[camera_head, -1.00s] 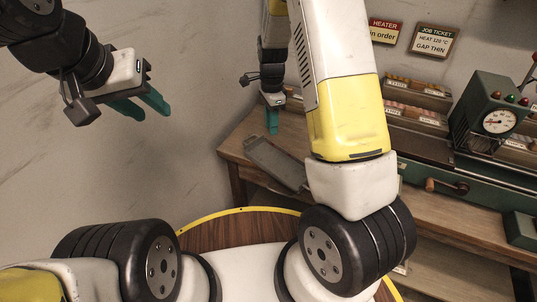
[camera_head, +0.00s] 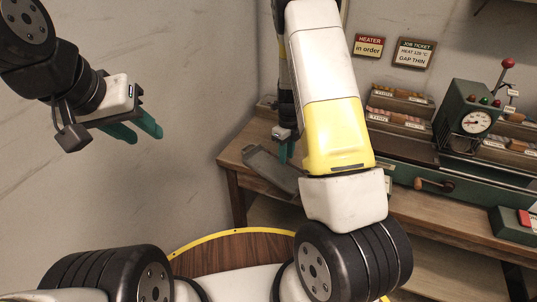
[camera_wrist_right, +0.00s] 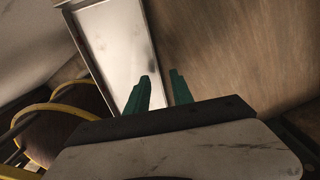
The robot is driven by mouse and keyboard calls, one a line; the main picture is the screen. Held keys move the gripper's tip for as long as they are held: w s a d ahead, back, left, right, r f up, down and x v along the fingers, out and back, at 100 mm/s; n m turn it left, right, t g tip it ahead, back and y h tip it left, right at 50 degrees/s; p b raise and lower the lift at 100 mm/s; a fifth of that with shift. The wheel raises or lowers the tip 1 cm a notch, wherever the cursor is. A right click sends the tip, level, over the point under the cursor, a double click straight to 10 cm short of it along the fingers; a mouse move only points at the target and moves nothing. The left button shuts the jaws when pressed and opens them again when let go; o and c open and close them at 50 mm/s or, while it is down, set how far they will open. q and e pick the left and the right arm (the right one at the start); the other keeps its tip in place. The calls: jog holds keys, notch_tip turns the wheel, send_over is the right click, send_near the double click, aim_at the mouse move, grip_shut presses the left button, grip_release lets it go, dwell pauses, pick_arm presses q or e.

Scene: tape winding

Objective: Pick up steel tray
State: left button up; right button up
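The steel tray (camera_head: 262,166) is a shallow grey tray lying at the left end of the wooden bench, partly hidden by my right arm. In the right wrist view its bright floor and raised rim (camera_wrist_right: 117,52) show. My right gripper (camera_head: 287,153) is just at the tray's far right side. In the right wrist view its green fingers (camera_wrist_right: 162,88) are apart with nothing between them; one overlaps the tray and the other appears over the wood beside its rim. Contact cannot be told. My left gripper (camera_head: 141,131) is open and empty, in the air at left.
The bench (camera_head: 235,158) runs along the wall. A green machine with a gauge (camera_head: 468,121), racks of small boxes (camera_head: 398,105) and a crank handle (camera_head: 434,185) stand to the right. A red-topped green box (camera_head: 515,225) is at far right.

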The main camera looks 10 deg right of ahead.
jog(key=shift+f, duration=0.7)
grip_shut()
jog(key=shift+w+r, duration=0.1)
dwell(0.8)
